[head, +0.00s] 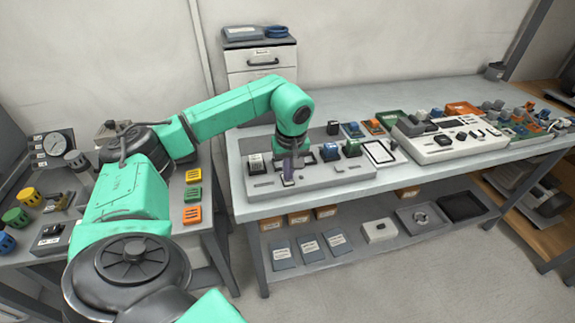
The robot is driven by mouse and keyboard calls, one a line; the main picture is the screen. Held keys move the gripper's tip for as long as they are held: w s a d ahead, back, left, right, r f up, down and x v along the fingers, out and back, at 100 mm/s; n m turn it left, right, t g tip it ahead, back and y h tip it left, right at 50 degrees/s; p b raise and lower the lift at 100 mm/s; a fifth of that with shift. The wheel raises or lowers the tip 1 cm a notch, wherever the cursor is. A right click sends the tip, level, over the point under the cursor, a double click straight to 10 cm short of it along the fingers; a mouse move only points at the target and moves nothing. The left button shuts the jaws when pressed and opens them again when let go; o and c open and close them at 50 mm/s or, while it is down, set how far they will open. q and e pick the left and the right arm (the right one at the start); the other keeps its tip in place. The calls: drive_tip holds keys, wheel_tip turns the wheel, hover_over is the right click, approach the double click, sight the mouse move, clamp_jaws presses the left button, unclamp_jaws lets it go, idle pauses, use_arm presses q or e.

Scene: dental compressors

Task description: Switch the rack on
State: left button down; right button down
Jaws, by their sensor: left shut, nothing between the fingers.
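A grey panel (340,180) with switches and small blocks lies along the front left of the long table; I take it to be the rack, but no label confirms this. My left gripper (288,178) is shut and empty, pointing down at the panel. Its fingertips are over a small plate (287,183) on the panel; I cannot tell whether they touch it. The gripper hides part of the panel there. A dark block (256,163) stands to its left, and blue (330,152) and green-and-black (352,148) blocks stand to its right. My right gripper is out of view.
A second white panel (440,152) and several small parts crowd the table's right side. A white drawer cabinet (258,80) stands behind. Boxes and grey packets (310,247) lie on the shelf below. A side table (60,215) at left holds coloured knobs and a gauge.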

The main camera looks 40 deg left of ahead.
use_arm(q)
drive_tip(key=shift+f, duration=0.35)
wheel_tip(320, 180, up, 7)
drive_tip(key=p, duration=0.6)
drive_tip(key=shift+r, duration=0.1)
idle(0.4)
